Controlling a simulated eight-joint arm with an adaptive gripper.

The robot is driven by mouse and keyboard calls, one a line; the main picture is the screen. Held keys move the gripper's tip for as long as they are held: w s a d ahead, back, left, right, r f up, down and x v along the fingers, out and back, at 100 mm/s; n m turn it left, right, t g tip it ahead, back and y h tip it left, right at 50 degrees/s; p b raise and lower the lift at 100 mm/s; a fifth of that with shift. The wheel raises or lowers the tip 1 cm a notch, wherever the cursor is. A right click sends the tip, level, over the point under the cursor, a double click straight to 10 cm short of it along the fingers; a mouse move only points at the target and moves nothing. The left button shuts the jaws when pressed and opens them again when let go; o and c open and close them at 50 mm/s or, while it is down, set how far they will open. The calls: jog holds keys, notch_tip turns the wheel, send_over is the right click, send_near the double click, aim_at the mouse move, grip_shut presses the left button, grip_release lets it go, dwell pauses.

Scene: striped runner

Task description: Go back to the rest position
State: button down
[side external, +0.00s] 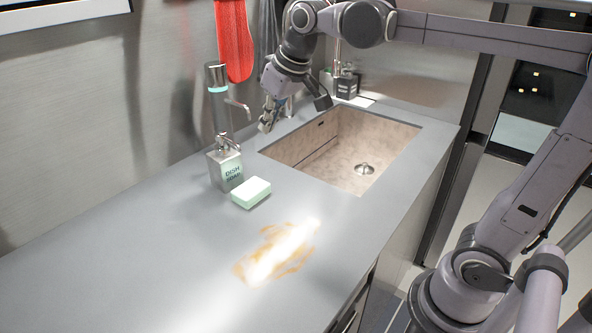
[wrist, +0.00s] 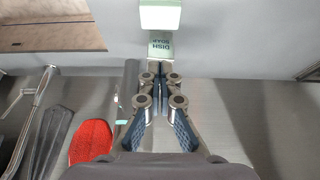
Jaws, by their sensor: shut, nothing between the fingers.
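My gripper (side external: 270,117) is above the counter near the back left corner of the sink, by the back wall. In the wrist view its fingers (wrist: 159,68) are together with nothing between them. In that view the fingertips overlap the line to the dish soap bottle (wrist: 174,43), but the side view shows the bottle (side external: 226,169) standing apart on the counter. A pale green block (side external: 251,193), like a sponge or soap bar, lies in front of the bottle. It also shows at the top of the wrist view (wrist: 160,16).
The sink (side external: 345,150) is recessed at the right. A dark upright cylinder with a pale band (side external: 217,100) stands behind the soap. A red mitt (side external: 234,42) hangs on the wall. A brown stain (side external: 275,253) marks the front counter (side external: 120,250), whose left part is clear.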

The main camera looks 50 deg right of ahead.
jog(key=s+f+t, duration=0.2)
jog(key=s+f, duration=1)
jog(key=s, duration=0.1)
jog(key=shift+s+f, duration=0.35)
jog(key=shift+f, duration=0.05)
